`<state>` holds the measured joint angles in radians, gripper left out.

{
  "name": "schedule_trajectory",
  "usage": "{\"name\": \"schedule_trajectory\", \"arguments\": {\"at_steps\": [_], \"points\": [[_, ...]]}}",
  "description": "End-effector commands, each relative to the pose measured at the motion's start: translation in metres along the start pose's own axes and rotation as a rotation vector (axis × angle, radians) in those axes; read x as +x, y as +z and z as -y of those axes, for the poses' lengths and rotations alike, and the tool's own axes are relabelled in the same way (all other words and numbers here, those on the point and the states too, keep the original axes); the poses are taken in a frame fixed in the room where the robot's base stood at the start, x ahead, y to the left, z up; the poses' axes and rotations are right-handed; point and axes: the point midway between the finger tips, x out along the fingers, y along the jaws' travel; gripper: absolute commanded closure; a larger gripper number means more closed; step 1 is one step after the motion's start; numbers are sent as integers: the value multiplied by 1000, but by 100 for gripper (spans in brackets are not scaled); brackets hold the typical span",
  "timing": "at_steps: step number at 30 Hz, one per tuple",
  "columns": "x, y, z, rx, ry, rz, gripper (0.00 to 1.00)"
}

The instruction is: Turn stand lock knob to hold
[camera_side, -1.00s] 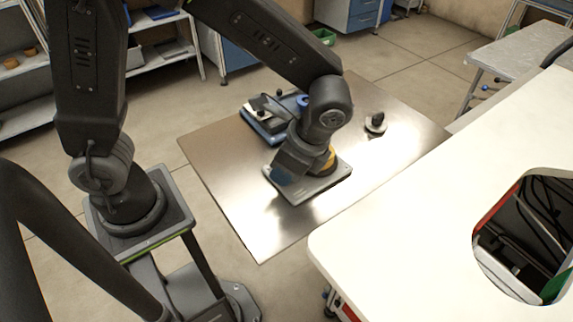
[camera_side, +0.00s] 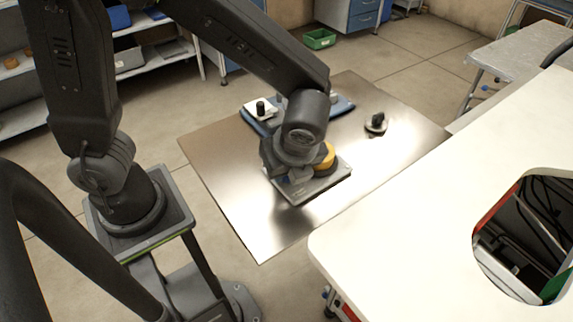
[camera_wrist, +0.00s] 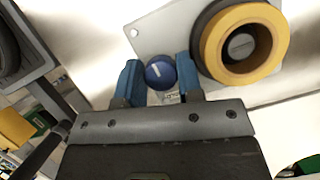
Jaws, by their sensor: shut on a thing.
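A blue round lock knob (camera_wrist: 160,72) with a white mark on its face sits on the grey stand plate (camera_wrist: 150,38) in the wrist view. My gripper (camera_wrist: 160,82) has its two blue fingers on either side of the knob, shut on it. In the side view my gripper (camera_side: 285,178) is low over the left part of the stand plate (camera_side: 318,187), and the knob is hidden behind it. A yellow tape reel (camera_wrist: 245,45) with a dark hub is on the same plate, right of the knob. It also shows in the side view (camera_side: 326,156).
Behind my gripper a blue-based unit (camera_side: 340,106) with a white plate and black knob (camera_side: 261,108) stands on the metal table (camera_side: 235,190). A small round base with a black knob (camera_side: 376,123) is at the right. The table's front left is clear.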

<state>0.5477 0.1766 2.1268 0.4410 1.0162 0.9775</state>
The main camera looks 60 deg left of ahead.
Motion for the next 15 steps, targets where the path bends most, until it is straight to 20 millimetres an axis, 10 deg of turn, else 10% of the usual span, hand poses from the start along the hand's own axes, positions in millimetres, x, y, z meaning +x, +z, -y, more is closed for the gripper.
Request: {"name": "schedule_trajectory", "arguments": {"at_steps": [15], "points": [[-1, 0, 1, 38, -19, -1, 90]]}}
